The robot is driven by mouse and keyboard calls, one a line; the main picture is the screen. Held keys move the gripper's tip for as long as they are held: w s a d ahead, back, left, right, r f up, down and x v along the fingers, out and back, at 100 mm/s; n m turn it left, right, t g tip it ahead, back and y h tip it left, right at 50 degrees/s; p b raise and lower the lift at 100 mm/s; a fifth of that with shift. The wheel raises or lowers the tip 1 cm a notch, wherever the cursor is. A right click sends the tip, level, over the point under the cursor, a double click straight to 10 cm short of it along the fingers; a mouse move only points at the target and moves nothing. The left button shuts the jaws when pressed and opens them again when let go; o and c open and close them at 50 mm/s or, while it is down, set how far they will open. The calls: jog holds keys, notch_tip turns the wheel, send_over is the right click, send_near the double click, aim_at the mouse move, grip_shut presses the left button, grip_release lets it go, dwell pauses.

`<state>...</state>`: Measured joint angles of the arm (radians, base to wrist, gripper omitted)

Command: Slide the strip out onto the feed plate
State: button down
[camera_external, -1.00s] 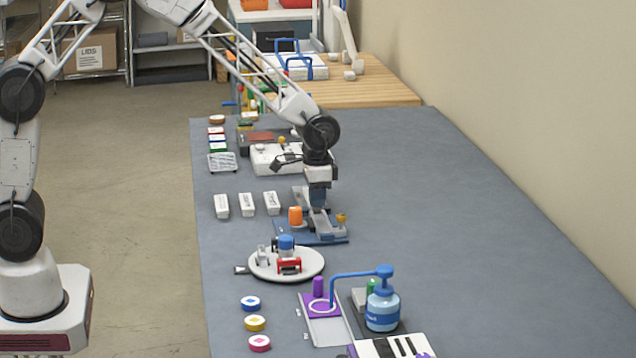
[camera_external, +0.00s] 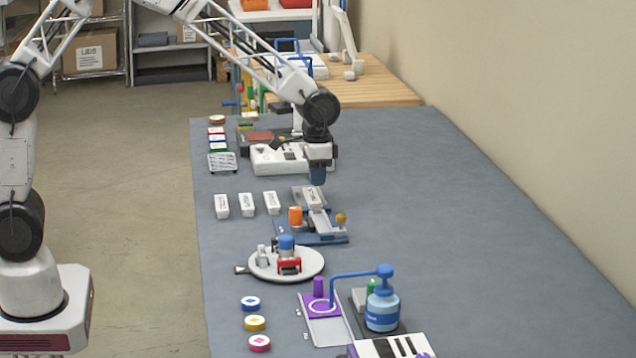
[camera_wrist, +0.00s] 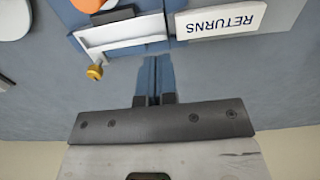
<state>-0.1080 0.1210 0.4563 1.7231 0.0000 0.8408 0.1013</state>
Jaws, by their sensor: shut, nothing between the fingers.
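A white strip (camera_external: 314,197) lies on a slanted grey piece at the far end of a blue-based fixture. It also shows in the wrist view, where the strip (camera_wrist: 222,19) reads "RETURNS". The fixture has a pale plate (camera_wrist: 125,32) in a blue frame, an orange knob (camera_external: 295,215) and a small yellow knob (camera_external: 341,218). I cannot tell for sure which part is the feed plate. My gripper (camera_external: 317,183) is shut and empty above the strip's end of the fixture. In the wrist view its blue fingers (camera_wrist: 153,88) are together, apart from the strip.
Several white labelled blocks (camera_external: 247,204) stand left of the fixture. A round white turntable (camera_external: 313,266) with parts on it is nearer the camera. A blue pump bottle (camera_external: 382,307) stands farther front. A white device (camera_external: 268,159) is behind. The mat's right side is clear.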

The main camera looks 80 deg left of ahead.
jog(key=shift+r, duration=0.3)
jog(key=shift+r, duration=0.1)
jog(key=shift+r, duration=2.4)
jog(key=s+d+r+t, duration=0.1)
jog(key=s+d+r, duration=0.2)
jog(key=s+r, duration=0.55)
jog(key=s+d+r, duration=0.2)
jog(key=s+r, duration=0.2)
jog(key=s, duration=0.9)
jog(key=s+d, duration=0.1)
jog(key=s, duration=1.1)
jog(key=s+d+t, duration=0.1)
jog(key=s+d, duration=0.1)
jog(key=s, duration=1.1)
jog(key=shift+d+t, duration=0.3)
